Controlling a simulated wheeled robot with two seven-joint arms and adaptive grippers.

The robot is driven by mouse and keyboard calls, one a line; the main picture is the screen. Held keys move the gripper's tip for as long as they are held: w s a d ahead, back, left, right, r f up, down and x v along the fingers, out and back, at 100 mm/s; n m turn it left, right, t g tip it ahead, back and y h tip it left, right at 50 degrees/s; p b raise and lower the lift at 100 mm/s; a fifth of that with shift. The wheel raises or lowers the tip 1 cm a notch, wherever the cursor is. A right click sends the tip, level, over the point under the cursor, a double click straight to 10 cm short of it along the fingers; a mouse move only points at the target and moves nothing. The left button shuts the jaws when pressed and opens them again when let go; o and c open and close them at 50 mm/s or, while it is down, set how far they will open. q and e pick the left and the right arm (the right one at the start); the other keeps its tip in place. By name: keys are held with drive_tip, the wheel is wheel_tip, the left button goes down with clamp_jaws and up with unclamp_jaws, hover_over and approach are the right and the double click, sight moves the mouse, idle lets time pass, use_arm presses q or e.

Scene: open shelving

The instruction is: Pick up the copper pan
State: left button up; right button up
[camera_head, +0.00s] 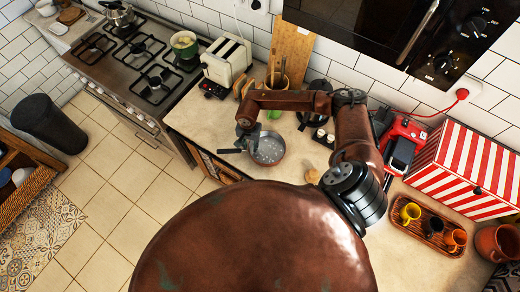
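The copper pan (269,150) sits on the pale counter near its front edge, with a grey inside and a reddish copper rim. My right gripper (239,148) is at the pan's left side, with dark fingers close to or over the rim. The fingers are small in the picture, so I cannot tell if they touch the pan or are closed on it. My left gripper is not in view.
A toaster (226,60), a stove (133,58) and a green pot (184,45) stand to the left. A red machine (402,142), a striped box (468,168) and a tray of cups (408,228) stand to the right. My own brown body hides the lower middle.

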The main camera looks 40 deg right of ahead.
drive_tip(key=shift+c, duration=0.7)
clamp_jaws()
